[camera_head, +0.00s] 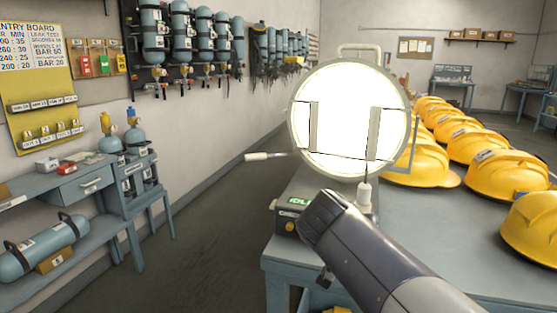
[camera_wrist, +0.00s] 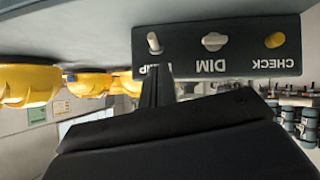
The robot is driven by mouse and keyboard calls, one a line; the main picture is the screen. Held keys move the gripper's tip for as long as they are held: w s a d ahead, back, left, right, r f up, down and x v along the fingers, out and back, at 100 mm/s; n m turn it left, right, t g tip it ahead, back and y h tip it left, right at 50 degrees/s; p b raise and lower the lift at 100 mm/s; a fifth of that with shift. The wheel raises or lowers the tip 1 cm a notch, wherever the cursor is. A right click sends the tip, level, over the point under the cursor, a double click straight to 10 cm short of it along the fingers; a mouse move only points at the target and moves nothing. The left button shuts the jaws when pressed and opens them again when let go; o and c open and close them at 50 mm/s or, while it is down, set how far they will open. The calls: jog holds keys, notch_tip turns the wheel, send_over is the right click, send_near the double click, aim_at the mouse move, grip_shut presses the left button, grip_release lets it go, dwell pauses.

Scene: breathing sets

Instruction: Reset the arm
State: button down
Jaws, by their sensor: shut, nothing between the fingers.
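My arm (camera_head: 385,265) reaches from the lower right over the near edge of the bench, and its dark wrist end is beside a small control box (camera_head: 287,222). My gripper's fingers are hidden in the head view. In the wrist view, which looks upside down, my gripper (camera_wrist: 158,78) is shut and empty. Its fingertips are just in front of the control panel (camera_wrist: 235,65) and partly cover the lamp label below the metal toggle (camera_wrist: 153,43). I cannot tell if they touch the panel. The panel also has a DIM knob (camera_wrist: 213,41) and a yellow CHECK button (camera_wrist: 275,40).
A large round lamp (camera_head: 348,120) glows white on the bench (camera_head: 400,225), behind the box. Yellow helmets (camera_head: 505,175) line the bench at the right. A side table (camera_head: 85,188) with cylinders stands at the left. Open floor (camera_head: 215,240) lies between them.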

jog(key=shift+w+r+g+p, duration=0.35)
jog(key=shift+w+g+p, duration=0.2)
jog(key=shift+p, duration=1.5)
jog(key=g+p, duration=0.1)
jog(key=p, duration=0.2)
jog(key=g+y+p, duration=0.1)
jog(key=p, duration=0.2)
jog(key=shift+w+d+r, duration=0.2)
jog(key=shift+w, duration=0.2)
jog(key=p, duration=0.2)
jog(key=g+p, duration=0.1)
jog(key=p, duration=0.2)
jog(key=shift+w+d+r+y+p, duration=0.1)
jog(key=shift+d+r+y+p, duration=0.1)
jog(key=shift+r+y+p, duration=0.15)
jog(key=p, duration=0.2)
jog(key=g+p, duration=0.1)
jog(key=p, duration=0.2)
jog(key=shift+d+r+g, duration=0.15)
jog(key=shift+r+g, duration=0.1)
jog(key=shift+r, duration=0.05)
jog(key=v, duration=0.6)
jog(key=shift+r+b, duration=0.2)
jog(key=shift+b, duration=0.25)
jog(key=shift+d+f+y, duration=0.1)
jog(key=shift+y, duration=0.15)
